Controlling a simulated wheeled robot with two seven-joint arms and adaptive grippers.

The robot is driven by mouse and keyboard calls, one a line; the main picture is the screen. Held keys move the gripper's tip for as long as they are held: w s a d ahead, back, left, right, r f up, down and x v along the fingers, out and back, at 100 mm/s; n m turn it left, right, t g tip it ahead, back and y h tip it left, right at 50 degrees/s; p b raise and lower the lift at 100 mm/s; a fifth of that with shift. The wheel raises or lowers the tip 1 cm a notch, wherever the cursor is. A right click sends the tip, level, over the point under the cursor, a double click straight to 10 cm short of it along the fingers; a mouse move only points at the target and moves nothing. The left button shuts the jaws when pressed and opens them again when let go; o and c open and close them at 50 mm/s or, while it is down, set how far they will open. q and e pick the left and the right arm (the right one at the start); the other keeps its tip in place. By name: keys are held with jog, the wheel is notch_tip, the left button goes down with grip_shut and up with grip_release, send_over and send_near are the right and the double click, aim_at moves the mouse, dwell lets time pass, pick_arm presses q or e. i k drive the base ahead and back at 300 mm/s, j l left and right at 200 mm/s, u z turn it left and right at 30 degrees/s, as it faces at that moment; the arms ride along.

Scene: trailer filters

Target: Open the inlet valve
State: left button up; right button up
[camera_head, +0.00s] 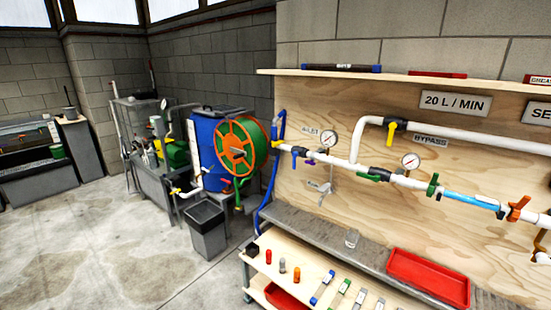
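The inlet valve (299,152) has a small blue handle and sits on the white pipe at the left end of the plywood board. The INLET label (309,131) is just above it, and a round gauge (328,139) stands to its right. The handle is too small for me to tell its exact angle. Neither of my grippers is in view, and nothing touches the valve.
A yellow-handled valve (391,126) sits on the bypass pipe (450,137). A shelf (420,78) juts out above the board. Below are a grey ledge (330,232), a red tray (428,278) and a wooden cart top (268,240). Open floor (110,250) lies left.

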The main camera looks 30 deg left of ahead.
aim_at(294, 154)
jog(key=i+j+u, duration=0.55)
jog(key=i+u, duration=0.15)
jog(key=i, duration=0.2)
